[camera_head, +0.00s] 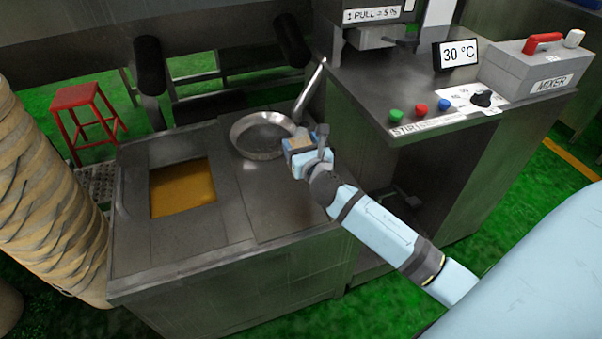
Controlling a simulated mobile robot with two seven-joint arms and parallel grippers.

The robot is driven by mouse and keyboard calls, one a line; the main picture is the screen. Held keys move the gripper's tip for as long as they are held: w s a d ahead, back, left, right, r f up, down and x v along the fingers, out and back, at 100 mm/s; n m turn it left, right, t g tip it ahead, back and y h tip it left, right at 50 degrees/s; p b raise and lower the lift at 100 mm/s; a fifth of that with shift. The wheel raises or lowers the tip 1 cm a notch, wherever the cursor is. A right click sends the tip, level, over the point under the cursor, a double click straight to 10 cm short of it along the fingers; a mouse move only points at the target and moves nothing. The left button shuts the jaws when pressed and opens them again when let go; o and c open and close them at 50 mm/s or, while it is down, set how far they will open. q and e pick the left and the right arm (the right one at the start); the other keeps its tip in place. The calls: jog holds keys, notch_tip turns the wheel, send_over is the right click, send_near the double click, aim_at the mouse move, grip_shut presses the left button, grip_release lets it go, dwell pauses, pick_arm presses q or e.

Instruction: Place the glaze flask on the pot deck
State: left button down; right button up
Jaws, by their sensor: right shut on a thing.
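My right gripper (306,146) is over the right edge of a round steel pan on the steel counter. The steel deck (277,200) beside the vat seems to be the pot deck, with bare room below the pan. I cannot tell the gripper's height above it. My left gripper is not in view.
The pan (262,135) has a long handle slanting up to the right. An open vat of orange liquid (183,187) is at left. A higher counter (425,90) with buttons, a 30 °C sign (459,54) and a mixer box (533,68) stands right. A red stool (88,115) is behind.

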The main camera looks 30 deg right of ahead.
notch_tip(320, 180, down, 4)
jog(key=shift+r+b, duration=0.2)
jog(key=shift+b, duration=0.25)
notch_tip(320, 180, down, 4)
jog(key=shift+f+b, duration=0.15)
jog(key=shift+b, duration=0.95)
jog(key=shift+f, duration=0.1)
jog(key=o, duration=0.5)
jog(key=shift+f, duration=0.1)
jog(key=o, duration=0.5)
jog(key=shift+c, duration=0.2)
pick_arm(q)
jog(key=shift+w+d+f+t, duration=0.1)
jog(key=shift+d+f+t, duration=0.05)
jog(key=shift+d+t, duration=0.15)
